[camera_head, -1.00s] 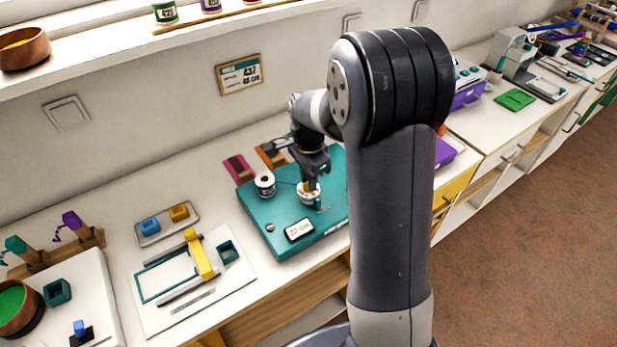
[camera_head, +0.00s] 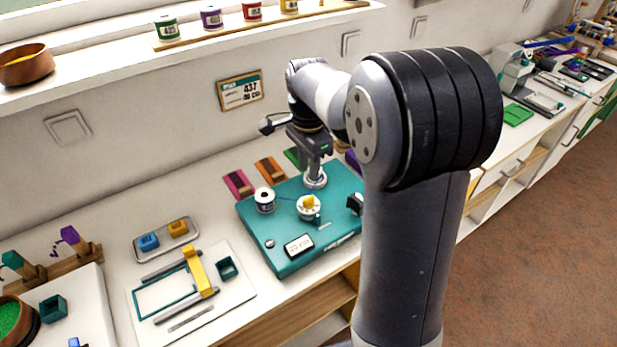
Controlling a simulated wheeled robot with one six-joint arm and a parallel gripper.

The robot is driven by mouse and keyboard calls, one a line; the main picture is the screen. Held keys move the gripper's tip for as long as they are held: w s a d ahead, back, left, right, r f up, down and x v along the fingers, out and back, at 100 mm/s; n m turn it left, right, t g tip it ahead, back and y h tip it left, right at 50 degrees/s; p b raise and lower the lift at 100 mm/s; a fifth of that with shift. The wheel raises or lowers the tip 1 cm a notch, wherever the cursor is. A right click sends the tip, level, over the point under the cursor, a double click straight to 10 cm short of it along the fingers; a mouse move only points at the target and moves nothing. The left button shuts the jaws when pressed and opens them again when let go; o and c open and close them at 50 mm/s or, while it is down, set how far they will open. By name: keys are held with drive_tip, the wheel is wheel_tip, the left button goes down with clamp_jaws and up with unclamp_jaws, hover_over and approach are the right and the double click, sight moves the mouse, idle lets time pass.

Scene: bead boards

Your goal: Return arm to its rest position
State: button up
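My gripper (camera_head: 313,150) hangs from my bent arm above the back part of the teal board (camera_head: 272,224). It is small and dark, and I cannot tell whether its fingers are open or shut. A yellow piece (camera_head: 309,202) sits on a round white holder on the board, below and in front of my gripper and apart from it. A grey post with a round base (camera_head: 316,180) shows directly under the gripper; I cannot tell whether they touch. My upper arm fills the middle right and hides part of the board's right side.
A white spool (camera_head: 265,200) and a label block (camera_head: 299,246) are on the board. A white plate (camera_head: 240,289) with a yellow-bridged frame and a small tray (camera_head: 166,242) lie to the left. A shelf (camera_head: 115,58) with several spools runs above. The wall behind bears a card (camera_head: 240,91).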

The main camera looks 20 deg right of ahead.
sight(309, 198)
drive_tip(key=shift+r, duration=0.4)
wheel_tip(309, 198, down, 11)
drive_tip(key=shift+r, duration=0.15)
drive_tip(key=shift+n, duration=0.3)
idle(0.5)
